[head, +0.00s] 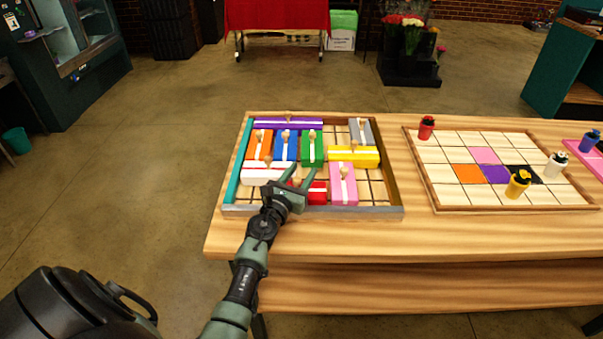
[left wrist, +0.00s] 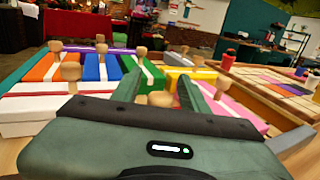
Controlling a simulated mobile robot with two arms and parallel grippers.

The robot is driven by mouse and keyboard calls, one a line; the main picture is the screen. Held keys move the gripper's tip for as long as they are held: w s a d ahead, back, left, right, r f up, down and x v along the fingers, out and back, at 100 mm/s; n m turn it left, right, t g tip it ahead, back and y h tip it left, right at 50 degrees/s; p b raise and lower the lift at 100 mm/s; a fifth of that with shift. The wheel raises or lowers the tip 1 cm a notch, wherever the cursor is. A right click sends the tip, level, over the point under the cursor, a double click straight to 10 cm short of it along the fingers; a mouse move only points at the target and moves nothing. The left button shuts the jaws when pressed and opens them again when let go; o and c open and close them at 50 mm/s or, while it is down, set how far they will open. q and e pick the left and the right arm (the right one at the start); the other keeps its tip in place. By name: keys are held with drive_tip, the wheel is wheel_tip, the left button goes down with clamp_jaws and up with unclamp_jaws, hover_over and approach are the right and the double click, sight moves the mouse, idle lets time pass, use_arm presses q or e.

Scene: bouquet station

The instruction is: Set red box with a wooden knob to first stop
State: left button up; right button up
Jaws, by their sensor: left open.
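The red box (head: 318,193) lies near the front wall of the sliding-block tray (head: 320,212), just left of the pink box (head: 344,190). Its left part and knob are hidden by my gripper in the head view. My left gripper (head: 304,174) is open above the red box's left part. In the left wrist view, a wooden knob (left wrist: 160,99) shows between the open fingers (left wrist: 160,88), likely the red box's. I cannot tell whether the fingers touch it. My right gripper is not in view.
White (head: 262,172), orange (head: 259,145), blue (head: 286,146), green (head: 312,149), purple (head: 300,124), yellow (head: 365,158) and grey (head: 367,135) boxes with knobs fill much of the tray. Bare cells show right of pink. A checkered board (head: 447,155) with small pieces stands to the right.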

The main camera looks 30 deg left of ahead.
use_arm(q)
drive_tip(key=shift+c, duration=0.3)
clamp_jaws()
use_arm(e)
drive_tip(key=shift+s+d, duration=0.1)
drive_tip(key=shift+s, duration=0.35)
use_arm(q)
drive_tip(key=shift+a, duration=0.1)
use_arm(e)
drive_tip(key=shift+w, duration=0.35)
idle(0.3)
